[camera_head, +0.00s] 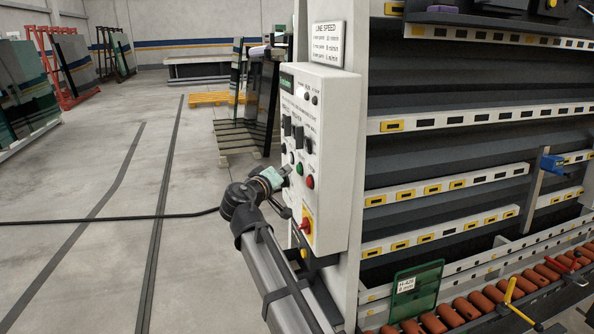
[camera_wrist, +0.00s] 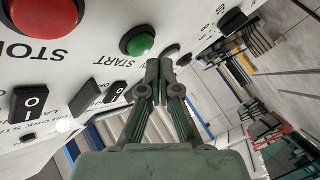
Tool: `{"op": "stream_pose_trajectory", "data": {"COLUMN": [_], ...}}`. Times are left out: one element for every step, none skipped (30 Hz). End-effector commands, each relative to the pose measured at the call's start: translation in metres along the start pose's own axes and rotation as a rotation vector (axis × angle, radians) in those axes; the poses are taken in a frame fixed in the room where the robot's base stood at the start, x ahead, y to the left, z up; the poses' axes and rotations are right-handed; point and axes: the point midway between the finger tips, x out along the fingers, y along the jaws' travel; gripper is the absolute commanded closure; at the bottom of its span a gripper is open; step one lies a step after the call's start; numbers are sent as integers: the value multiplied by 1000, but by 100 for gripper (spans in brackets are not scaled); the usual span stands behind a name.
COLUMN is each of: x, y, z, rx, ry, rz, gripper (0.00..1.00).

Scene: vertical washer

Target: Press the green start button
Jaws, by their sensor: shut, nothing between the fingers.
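The green start button (camera_wrist: 138,42) is round and sits in a dark ring on the white control panel (camera_head: 335,130), with the word START printed beside it. It also shows in the head view (camera_head: 299,169). My gripper (camera_wrist: 159,68) is shut and empty. Its fingertips are close to the panel, just below and right of the green button in the wrist view, and do not cover it. Whether they touch the panel I cannot tell. In the head view my gripper (camera_head: 284,172) is at the left of the panel, beside the green button.
A red stop button (camera_wrist: 45,15) is near the green one. Black switches (camera_wrist: 28,103) and a dark round control are close by. A red and yellow switch (camera_head: 306,226) sits lower on the panel. A roller conveyor (camera_head: 480,300) runs at right. Open floor lies left.

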Motion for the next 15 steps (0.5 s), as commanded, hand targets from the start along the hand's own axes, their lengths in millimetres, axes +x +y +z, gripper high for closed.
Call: {"op": "stream_pose_trajectory", "data": {"x": [0,0,0,0,0,0,0,0,1,2,2,3,4,4,5], "y": [0,0,0,0,0,0,0,0,0,1,1,2,2,2,3], "z": [0,0,0,0,0,0,0,1,1,2,2,3,3,4,4], "rx": [0,0,0,0,0,0,0,0,0,0,0,0,0,0,1], "ry": [0,0,0,0,0,0,0,0,0,0,0,0,0,0,0], "rz": [0,0,0,0,0,0,0,0,0,0,0,0,0,0,0], "gripper": [100,100,100,100,100,100,100,100,100,100,100,100,100,100,100]}}
